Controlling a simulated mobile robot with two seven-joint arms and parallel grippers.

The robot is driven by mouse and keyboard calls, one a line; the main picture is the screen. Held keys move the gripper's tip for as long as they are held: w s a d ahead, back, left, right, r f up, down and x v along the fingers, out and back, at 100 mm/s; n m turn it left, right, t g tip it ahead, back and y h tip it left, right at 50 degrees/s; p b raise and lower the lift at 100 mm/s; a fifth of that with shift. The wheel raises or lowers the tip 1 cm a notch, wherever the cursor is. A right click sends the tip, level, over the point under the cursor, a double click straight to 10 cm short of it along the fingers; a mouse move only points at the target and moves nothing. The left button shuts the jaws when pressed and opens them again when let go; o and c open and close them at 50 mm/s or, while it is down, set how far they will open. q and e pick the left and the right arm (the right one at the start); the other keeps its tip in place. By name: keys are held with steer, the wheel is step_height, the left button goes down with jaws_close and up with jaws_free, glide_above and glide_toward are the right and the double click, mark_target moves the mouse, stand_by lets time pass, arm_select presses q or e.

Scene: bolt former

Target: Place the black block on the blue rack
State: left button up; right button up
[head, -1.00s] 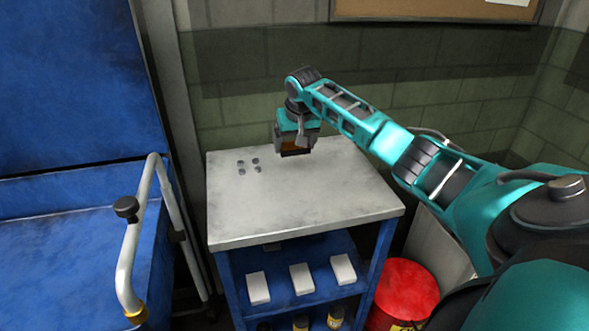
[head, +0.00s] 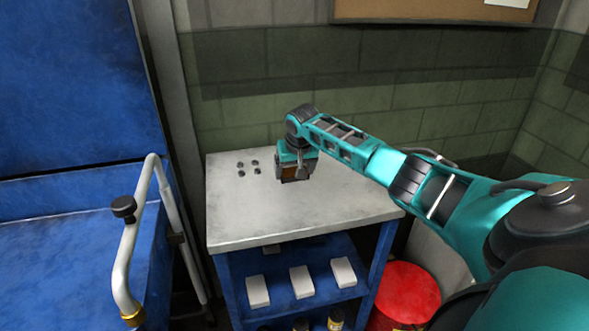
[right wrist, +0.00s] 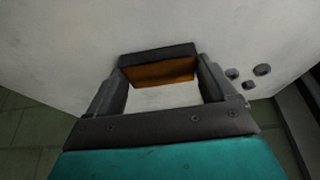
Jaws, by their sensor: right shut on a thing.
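The black block (right wrist: 157,52) has a black face and an orange-brown side, and it sits between the fingertips of my right gripper (right wrist: 160,74) in the right wrist view. In the head view my right gripper (head: 296,176) is over the back middle of the grey-white top of the blue rack (head: 300,213). It is shut on the block, of which a small brown and dark part shows below the gripper. The block is close to the top; I cannot tell whether it touches. My left gripper is not in view.
Several small dark round pieces (head: 241,164) lie on the top, left of my gripper. White boxes (head: 303,282) stand on the shelf below. A red bin (head: 405,295) is at the right. A blue cart with a metal handle (head: 140,230) stands at the left. The front of the top is clear.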

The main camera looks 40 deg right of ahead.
steer(key=o, duration=1.2)
steer(key=shift+o, duration=0.7)
steer(key=p+v, duration=0.1)
steer(key=v, duration=1.1)
steer(key=shift+p, duration=0.4)
steer(key=shift+s, duration=0.1)
steer(key=shift+s, duration=0.1)
